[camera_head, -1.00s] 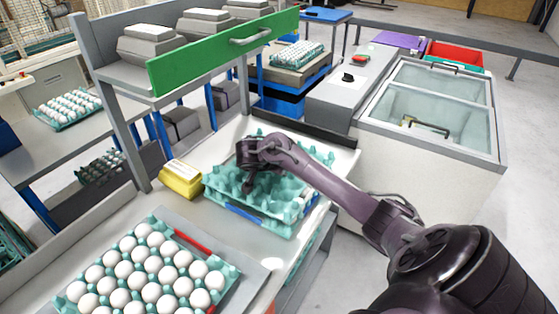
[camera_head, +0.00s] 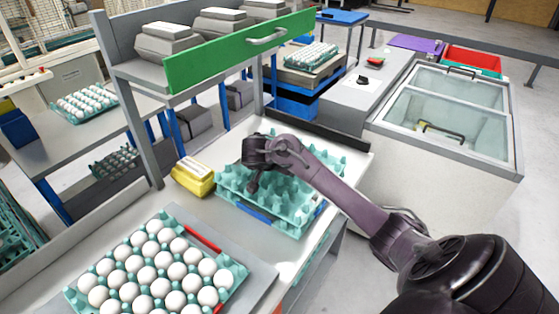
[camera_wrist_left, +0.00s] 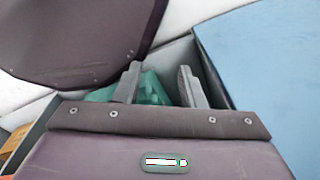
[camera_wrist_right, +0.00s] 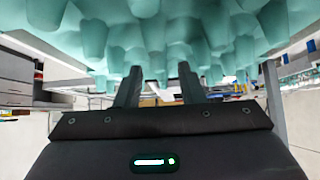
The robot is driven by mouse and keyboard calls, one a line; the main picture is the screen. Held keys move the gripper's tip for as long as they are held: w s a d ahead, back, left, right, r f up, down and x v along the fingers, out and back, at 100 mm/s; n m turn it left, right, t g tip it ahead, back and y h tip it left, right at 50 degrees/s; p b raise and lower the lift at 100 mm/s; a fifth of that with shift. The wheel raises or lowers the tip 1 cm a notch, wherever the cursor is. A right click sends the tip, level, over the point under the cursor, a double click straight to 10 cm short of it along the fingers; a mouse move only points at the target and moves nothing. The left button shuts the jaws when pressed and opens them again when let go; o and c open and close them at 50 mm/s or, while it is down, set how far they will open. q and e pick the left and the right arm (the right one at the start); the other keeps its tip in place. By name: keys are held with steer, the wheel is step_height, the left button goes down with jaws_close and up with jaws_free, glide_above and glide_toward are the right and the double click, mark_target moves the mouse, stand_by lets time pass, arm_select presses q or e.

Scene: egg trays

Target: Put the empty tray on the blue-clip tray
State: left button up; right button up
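Empty teal egg tray (camera_head: 310,196) lies on the worktable, with a blue clip (camera_head: 256,213) low on its near side. The head view does not clearly show whether this is one tray or two stacked. My right gripper (camera_head: 257,181) is above the tray's left part, and the arm hides part of the tray. In the right wrist view its fingers (camera_wrist_right: 161,86) stand apart, with teal tray cups (camera_wrist_right: 150,32) filling the top of the picture. My left gripper is out of the head view. In its wrist view its fingers (camera_wrist_left: 162,85) are apart, with something teal behind them.
A full tray of white eggs (camera_head: 247,271) is at the front left. A yellow block (camera_head: 193,177) sits left of the teal tray. A shelf with a green front panel (camera_head: 235,55) stands behind. A glass-topped chest (camera_head: 440,150) is to the right.

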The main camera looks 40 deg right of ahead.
steer(key=b+v, duration=0.1)
steer(key=v, duration=0.7)
steer(key=shift+a+r, duration=0.2)
steer(key=shift+a, duration=0.05)
